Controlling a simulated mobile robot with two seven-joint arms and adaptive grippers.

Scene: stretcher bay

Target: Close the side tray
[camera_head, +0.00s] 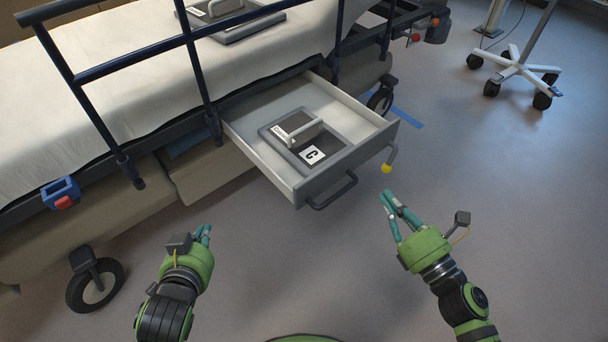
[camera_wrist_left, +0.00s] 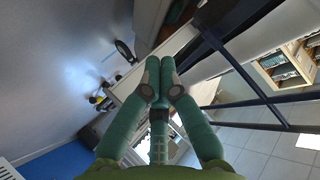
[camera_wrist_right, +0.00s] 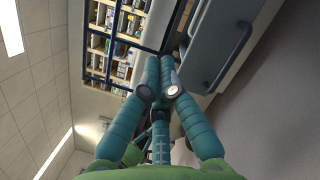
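The side tray (camera_head: 367,149), a pale drawer with a grey front, stands pulled out from the side of the stretcher. Its front carries a dark bar handle (camera_head: 333,193) and, at the right corner, a bent lever with a yellow tip (camera_head: 387,168). In it lies a grey flat case (camera_head: 331,150) with a light handle and a label "C". My left gripper (camera_head: 204,232) is shut and empty, in front and left of the tray. My right gripper (camera_head: 387,195) is shut and empty, just in front of the yellow tip, seemingly apart from it. The tray front and handle (camera_wrist_right: 238,40) show in the right wrist view.
The stretcher (camera_head: 120,60) has a dark blue side rail (camera_head: 135,57) above the tray's left side. A second grey case (camera_head: 235,28) lies on its mattress. A wheeled stand (camera_head: 512,70) is at the top right. The floor before the tray is clear.

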